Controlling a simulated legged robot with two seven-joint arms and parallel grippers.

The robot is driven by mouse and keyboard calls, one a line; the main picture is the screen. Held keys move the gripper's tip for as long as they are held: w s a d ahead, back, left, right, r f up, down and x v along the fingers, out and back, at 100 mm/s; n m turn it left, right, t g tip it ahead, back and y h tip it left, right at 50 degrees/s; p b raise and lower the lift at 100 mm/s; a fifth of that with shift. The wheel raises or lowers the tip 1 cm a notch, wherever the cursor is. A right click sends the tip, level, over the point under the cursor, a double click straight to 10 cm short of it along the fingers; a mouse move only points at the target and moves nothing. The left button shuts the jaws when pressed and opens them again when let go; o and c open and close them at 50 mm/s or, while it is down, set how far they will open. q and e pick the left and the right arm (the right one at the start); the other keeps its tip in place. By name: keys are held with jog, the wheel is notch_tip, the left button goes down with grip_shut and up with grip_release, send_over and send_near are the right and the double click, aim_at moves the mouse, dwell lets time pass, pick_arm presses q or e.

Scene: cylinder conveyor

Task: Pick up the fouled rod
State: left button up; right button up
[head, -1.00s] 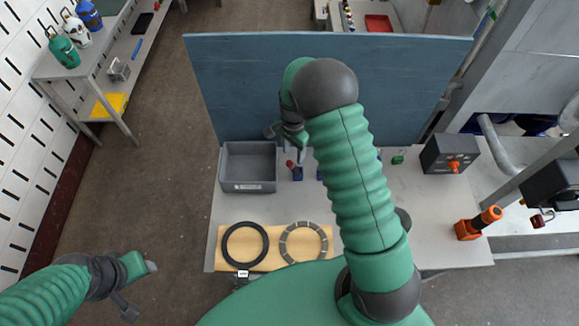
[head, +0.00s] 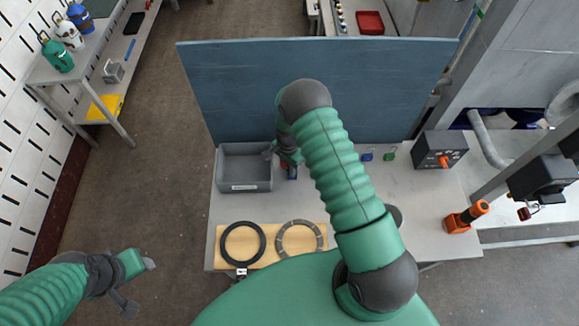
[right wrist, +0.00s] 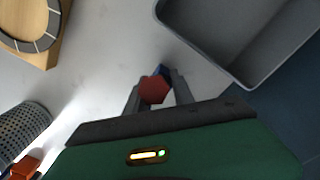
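A small piece with a red hexagonal end (right wrist: 154,90) and a blue part (right wrist: 162,71) behind it lies between my right fingers in the right wrist view. I take it for the rod, but no fouling can be made out. In the head view, its blue part (head: 291,172) shows just below my right gripper (head: 284,157), beside the grey bin. The right fingers (right wrist: 157,92) stand either side of the red end; whether they press on it is unclear. My left gripper (head: 149,263) is away from the table at lower left; its fingers are too small to judge.
The grey bin (head: 244,187) is just left of the right gripper. A wooden board (head: 270,260) with two rings lies at the front. Small blue (head: 367,156) and green (head: 390,153) pieces, a control box (head: 440,151) and an orange tool (head: 458,222) are to the right. A blue panel (head: 310,90) stands behind.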

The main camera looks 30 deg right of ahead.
jog(key=shift+a, duration=0.1)
jog(key=c, duration=0.5)
jog(key=shift+a, duration=0.3)
grip_shut()
